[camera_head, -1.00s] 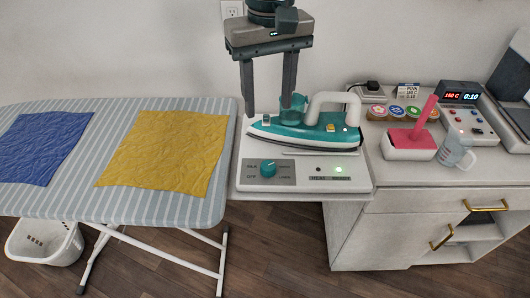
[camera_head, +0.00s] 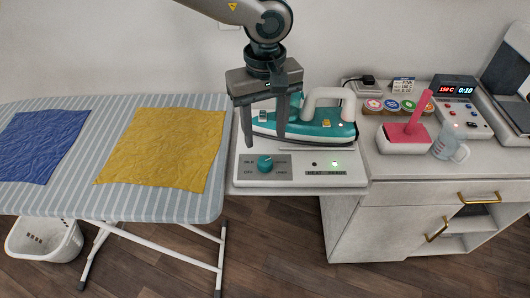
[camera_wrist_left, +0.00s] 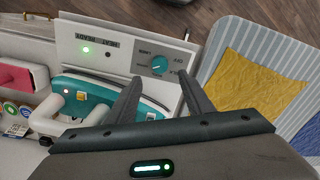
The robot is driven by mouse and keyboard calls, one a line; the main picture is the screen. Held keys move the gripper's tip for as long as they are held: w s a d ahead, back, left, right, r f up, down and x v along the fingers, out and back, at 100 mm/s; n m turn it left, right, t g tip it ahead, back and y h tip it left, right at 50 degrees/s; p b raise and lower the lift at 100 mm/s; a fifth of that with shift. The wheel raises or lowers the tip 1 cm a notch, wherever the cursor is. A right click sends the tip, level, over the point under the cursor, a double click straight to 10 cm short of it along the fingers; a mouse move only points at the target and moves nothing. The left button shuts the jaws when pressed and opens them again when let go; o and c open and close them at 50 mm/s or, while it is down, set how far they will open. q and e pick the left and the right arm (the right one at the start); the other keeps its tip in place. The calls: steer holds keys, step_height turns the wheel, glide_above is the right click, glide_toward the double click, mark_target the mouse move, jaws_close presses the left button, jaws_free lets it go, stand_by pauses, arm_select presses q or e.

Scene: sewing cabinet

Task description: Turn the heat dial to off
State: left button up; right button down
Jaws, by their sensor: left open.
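The teal heat dial (camera_head: 265,164) sits on the grey panel at the front left of the white iron station (camera_head: 300,179), with labels around it. It also shows in the left wrist view (camera_wrist_left: 159,65), beyond my fingertips. The teal and white iron (camera_head: 325,128) rests on the station behind the dial. A green light (camera_head: 335,164) glows by the word READY. My left gripper (camera_head: 265,143) is open, its fingers pointing down above and behind the dial, apart from it. In the left wrist view the open fingers (camera_wrist_left: 162,95) straddle empty space. My right gripper is not seen.
The striped ironing board (camera_head: 110,205) with a yellow cloth (camera_head: 165,148) and a blue cloth (camera_head: 40,146) lies to the left. To the right stand a white tray with a pink-handled tool (camera_head: 405,132), a clear jug (camera_head: 450,147) and a display box (camera_head: 460,92).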

mark_target(265, 161)
arm_select(q)
step_height(265, 161, down, 8)
steer(key=shift+r+p, duration=0.15)
steer(key=shift+p, duration=0.35)
steer(key=shift+f, duration=0.35)
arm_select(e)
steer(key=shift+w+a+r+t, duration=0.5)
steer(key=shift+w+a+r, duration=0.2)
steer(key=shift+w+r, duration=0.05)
